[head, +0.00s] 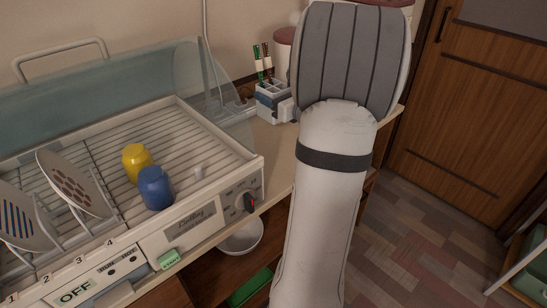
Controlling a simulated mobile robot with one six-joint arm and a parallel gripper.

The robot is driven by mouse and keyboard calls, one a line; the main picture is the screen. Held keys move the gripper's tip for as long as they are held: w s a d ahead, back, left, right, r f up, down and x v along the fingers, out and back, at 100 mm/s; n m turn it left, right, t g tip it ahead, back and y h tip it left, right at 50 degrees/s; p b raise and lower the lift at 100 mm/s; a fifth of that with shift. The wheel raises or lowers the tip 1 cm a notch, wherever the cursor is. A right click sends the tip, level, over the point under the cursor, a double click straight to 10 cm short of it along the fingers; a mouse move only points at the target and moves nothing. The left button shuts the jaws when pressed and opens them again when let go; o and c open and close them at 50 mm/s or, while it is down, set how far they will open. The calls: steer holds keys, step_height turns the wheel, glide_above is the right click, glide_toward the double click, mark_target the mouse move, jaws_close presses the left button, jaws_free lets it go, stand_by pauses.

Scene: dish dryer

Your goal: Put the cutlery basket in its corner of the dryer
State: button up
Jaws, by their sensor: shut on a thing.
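The cutlery basket (268,95) is a small blue-grey divided holder with a green and a red utensil standing in it. It is upright at the back of the counter, right of the dryer (222,139) and outside it. My gripper (285,109) is shut on the basket's right side, mostly hidden behind my own arm. Whether the basket touches the counter is unclear. The dryer has a slatted rack, with its right half largely bare. A yellow cup (137,162) and a blue cup (156,188) stand near its middle.
Plates (75,183) stand upright at the rack's left. A clear cover (190,85) rises along the dryer's back and right side. A reddish-lidded canister (284,36) stands behind the basket. A bowl (241,238) sits on the shelf below.

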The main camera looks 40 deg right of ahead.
steer(key=shift+f+b, duration=0.35)
step_height(320, 180, down, 10)
steer(key=shift+r+b, duration=0.25)
steer(key=shift+b, duration=0.85)
steer(key=shift+f, duration=0.2)
steer(key=o, duration=1.1)
steer(key=shift+r, duration=0.15)
